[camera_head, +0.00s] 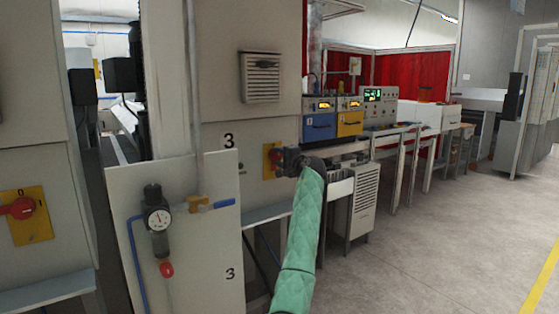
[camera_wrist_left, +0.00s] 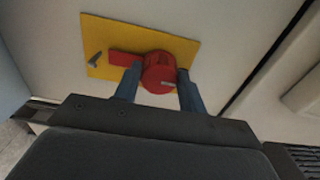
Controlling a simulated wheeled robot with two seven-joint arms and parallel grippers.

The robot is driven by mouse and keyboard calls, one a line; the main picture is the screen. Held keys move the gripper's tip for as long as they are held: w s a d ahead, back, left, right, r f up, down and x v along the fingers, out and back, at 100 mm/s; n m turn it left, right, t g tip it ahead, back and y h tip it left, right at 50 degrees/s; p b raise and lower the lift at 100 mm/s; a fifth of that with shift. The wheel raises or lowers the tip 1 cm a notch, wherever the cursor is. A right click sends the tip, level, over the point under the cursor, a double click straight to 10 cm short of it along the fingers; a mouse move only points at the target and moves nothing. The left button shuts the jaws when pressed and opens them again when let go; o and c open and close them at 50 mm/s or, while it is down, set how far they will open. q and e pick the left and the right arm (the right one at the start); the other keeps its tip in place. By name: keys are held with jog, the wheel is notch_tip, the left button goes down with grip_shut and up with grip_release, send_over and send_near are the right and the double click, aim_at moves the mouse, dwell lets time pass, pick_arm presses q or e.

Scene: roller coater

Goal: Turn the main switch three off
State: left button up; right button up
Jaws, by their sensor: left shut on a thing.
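Main switch three is a red rotary knob on a yellow plate (camera_head: 267,163), on the grey cabinet marked 3. In the left wrist view the red knob (camera_wrist_left: 158,75) has a handle that points left, toward a dark mark on the yellow plate (camera_wrist_left: 180,45). My left gripper (camera_head: 283,160) is at the switch and hides part of it in the head view. Its two fingers (camera_wrist_left: 158,92) stand on either side of the round red knob and are shut on it. My right gripper is in neither view.
A panel with a pressure gauge (camera_head: 158,219) and a blue hose stands left of the switch. Another red switch on a yellow plate (camera_head: 27,222) is at the far left. Blue and yellow instruments (camera_head: 319,126) stand on a bench behind. The floor (camera_head: 430,250) at right is clear.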

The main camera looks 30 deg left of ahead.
pick_arm(q)
jog(key=shift+f, duration=0.2)
jog(key=o, duration=1)
jog(key=shift+r, duration=0.1)
jog(key=shift+d, duration=0.1)
jog(key=b+v, duration=0.1)
jog(key=v, duration=0.6)
jog(key=shift+s+d, duration=0.15)
jog(key=shift+d, duration=0.1)
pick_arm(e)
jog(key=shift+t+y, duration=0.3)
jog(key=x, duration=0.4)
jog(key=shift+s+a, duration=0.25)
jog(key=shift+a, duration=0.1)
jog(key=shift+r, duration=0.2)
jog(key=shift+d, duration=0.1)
